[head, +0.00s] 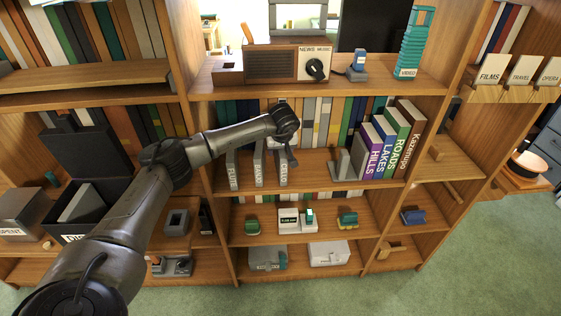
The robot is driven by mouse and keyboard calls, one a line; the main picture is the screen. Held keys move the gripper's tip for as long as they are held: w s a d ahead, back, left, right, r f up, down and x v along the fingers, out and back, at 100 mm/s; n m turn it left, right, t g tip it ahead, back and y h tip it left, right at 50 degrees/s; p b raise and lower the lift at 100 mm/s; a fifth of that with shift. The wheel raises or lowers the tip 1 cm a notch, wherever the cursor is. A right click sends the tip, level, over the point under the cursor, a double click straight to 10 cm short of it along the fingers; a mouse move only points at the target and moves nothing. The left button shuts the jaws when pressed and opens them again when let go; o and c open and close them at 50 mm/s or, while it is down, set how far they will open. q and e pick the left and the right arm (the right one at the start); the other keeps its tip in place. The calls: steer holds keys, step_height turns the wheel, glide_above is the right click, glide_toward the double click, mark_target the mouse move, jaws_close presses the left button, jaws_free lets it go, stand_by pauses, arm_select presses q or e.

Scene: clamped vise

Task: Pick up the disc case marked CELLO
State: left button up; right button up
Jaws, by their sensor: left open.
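The grey disc case marked CELLO (283,173) stands upright on the middle shelf, the rightmost of three similar cases. The case marked FLUTE (232,170) and another whose label looks like BANJO (258,171) stand to its left with gaps between. My left gripper (283,152) is open at the top of the CELLO case, pointing down. The wrist hides part of the case's top, and I cannot tell whether the fingers touch it. My right gripper is not in view.
A grey bookend (346,164) and books marked HILLS (372,151), LAKES and ROADS stand to the right on the same shelf. A row of books (322,119) lines the back. The radio (288,65) sits on the shelf above.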

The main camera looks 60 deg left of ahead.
arm_select(q)
steer(key=shift+a+f+p, duration=0.1)
steer(key=shift+f+p, duration=0.2)
steer(key=shift+f, duration=0.15)
stand_by(0.7)
jaws_close()
stand_by(0.5)
